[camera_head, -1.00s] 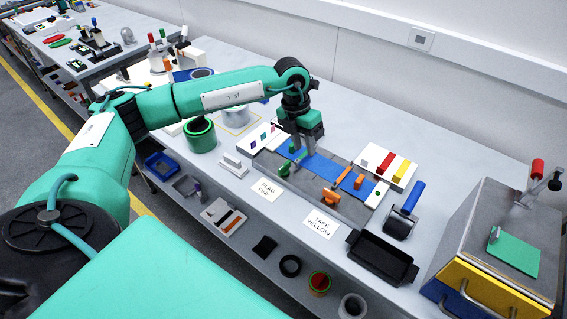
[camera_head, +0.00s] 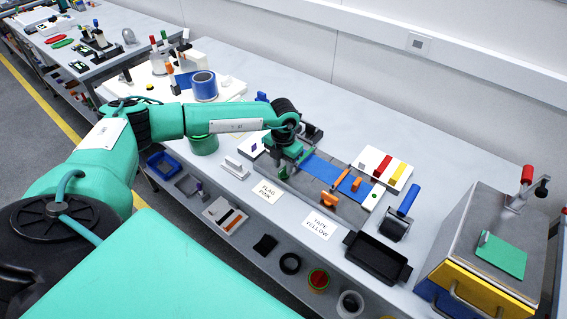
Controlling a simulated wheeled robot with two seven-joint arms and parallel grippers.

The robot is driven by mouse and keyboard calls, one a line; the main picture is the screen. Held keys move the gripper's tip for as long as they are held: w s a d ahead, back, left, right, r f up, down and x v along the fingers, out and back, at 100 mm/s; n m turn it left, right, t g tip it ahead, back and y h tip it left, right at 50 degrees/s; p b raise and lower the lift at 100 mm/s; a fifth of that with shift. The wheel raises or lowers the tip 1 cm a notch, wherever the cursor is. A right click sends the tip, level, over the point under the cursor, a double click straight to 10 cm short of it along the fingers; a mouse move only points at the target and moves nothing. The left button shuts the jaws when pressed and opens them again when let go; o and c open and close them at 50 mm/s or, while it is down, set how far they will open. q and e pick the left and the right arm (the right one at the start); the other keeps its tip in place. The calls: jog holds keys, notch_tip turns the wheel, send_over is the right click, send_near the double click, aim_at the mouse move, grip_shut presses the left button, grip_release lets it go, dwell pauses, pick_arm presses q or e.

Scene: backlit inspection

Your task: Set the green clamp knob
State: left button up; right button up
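The green clamp knob (camera_head: 306,156) is at the left end of the grey fixture plate (camera_head: 352,212), beside a blue strip (camera_head: 325,170). Most of it is hidden by my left gripper (camera_head: 284,170), and only a bit of green shows to the gripper's right. The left gripper points down right at the clamp. Whether its fingers are apart or touching the knob cannot be told. An orange clamp (camera_head: 332,195) stands at the right part of the plate. My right gripper is not in view.
A white block with red and yellow bars (camera_head: 386,166) lies behind the plate. A blue-handled roller (camera_head: 402,212), a black tray (camera_head: 377,257) and a metal box with yellow drawer (camera_head: 470,290) stand to the right. Cards marked flag pink (camera_head: 267,191) and tape yellow (camera_head: 319,224) lie in front.

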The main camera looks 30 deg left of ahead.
pick_arm(q)
jog(key=shift+f, duration=0.65)
grip_shut()
